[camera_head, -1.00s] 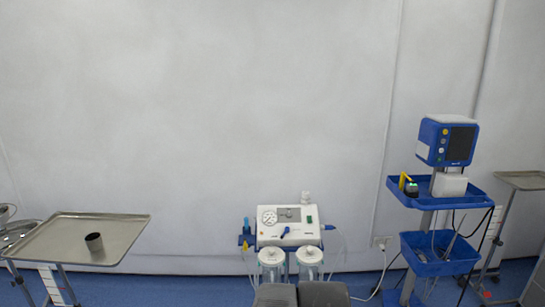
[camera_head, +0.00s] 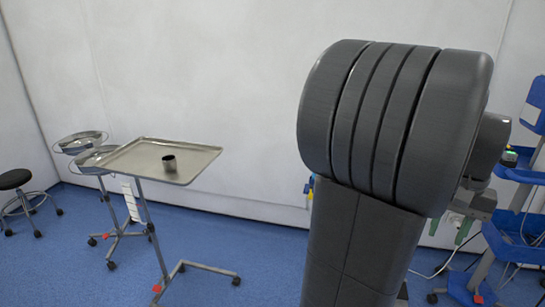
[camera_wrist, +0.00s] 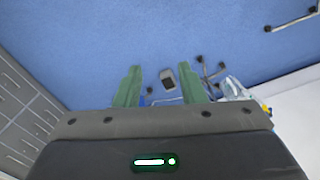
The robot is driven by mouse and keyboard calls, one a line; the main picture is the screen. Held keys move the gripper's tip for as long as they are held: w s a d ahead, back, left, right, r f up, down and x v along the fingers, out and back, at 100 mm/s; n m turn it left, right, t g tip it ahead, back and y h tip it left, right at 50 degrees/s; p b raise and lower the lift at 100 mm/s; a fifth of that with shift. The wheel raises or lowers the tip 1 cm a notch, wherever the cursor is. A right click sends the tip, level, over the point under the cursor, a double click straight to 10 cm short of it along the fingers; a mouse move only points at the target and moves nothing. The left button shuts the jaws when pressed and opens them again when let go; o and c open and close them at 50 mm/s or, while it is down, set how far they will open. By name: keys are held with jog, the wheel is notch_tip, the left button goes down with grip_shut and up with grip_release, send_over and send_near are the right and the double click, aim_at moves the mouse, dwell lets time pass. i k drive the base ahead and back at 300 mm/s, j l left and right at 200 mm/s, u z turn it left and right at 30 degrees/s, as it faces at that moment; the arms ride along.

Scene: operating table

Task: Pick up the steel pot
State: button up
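The steel pot (camera_head: 169,163), a small dark metallic cup, stands upright on a flat steel tray (camera_head: 127,164) on a wheeled stand, left of centre in the head view. It is near the tray's right part, with clear tray around it. My gripper (camera_wrist: 160,68) shows in the wrist view with its two green fingers apart and nothing between them. It is well away from the pot, which I do not see in the wrist view. In the head view my dark arm covers the right-centre and hides most of the gripper.
Round steel basins (camera_head: 84,140) on a stand are behind the tray at left, with a black stool (camera_head: 15,180) farther left. A blue cart (camera_head: 520,250) stands at far right, partly hidden. Blue floor (camera_head: 230,220) is open right of the tray stand. Grey drawers (camera_wrist: 20,120) show in the wrist view.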

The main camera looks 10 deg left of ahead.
aim_at(170, 163)
jog(key=i+j+u, duration=0.15)
jog(key=j+u, duration=0.15)
jog(key=u, duration=0.15)
jog(key=i+j+u, duration=0.15)
jog(key=u, duration=0.3)
jog(key=i+j+u, duration=0.25)
jog(key=u, duration=0.2)
jog(key=i+j+u, duration=0.1)
jog(key=i, duration=0.3)
jog(key=i+j, duration=0.25)
jog(key=i, duration=0.15)
jog(key=i+j+u, duration=0.15)
jog(key=i, duration=0.25)
